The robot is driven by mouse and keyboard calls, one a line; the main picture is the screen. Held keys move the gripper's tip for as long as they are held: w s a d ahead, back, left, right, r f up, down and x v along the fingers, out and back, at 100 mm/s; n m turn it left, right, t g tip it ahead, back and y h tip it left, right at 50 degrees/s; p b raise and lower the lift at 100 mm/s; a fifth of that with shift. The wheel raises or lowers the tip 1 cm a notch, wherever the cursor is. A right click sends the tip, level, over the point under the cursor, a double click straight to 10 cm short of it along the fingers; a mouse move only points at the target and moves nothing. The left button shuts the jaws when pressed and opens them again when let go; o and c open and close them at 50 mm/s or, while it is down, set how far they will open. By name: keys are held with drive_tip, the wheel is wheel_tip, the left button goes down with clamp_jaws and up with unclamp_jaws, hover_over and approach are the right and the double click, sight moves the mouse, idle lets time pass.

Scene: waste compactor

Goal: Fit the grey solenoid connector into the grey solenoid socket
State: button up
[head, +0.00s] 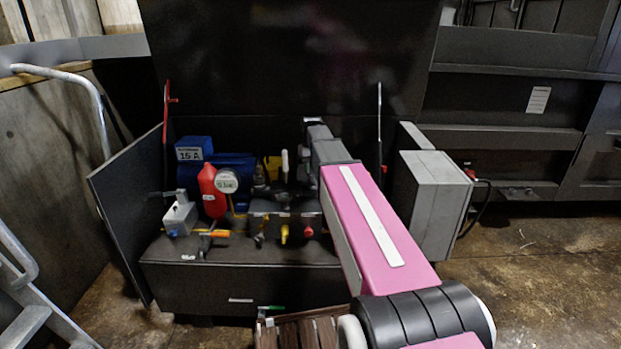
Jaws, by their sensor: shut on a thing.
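My arm reaches from the lower right into the open cabinet. My gripper (308,176) is small and dark below the grey wrist, over the dark valve block (268,208) on the cabinet's shelf. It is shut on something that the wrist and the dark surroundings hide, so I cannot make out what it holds. I cannot pick out the grey solenoid connector or the grey solenoid socket. Whether the held thing touches the block cannot be told.
A red bottle (211,191), a round gauge (227,180), a blue box (194,148) and a light grey box (180,217) stand left of the gripper. A grey electrical box (432,200) is at the right. A wooden crate (300,332) stands in front.

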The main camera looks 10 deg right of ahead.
drive_tip(key=w+d+r+m, duration=0.1)
drive_tip(key=w+r+m, duration=0.2)
drive_tip(key=r+m, duration=0.3)
drive_tip(key=shift+w+d+m, duration=0.3)
drive_tip(key=shift+m, duration=0.7)
drive_tip(key=shift+f, duration=2.8)
drive_tip(key=shift+f, duration=1.7)
drive_tip(key=o, duration=1)
drive_tip(key=shift+c, duration=0.2)
drive_tip(key=shift+c, duration=0.3)
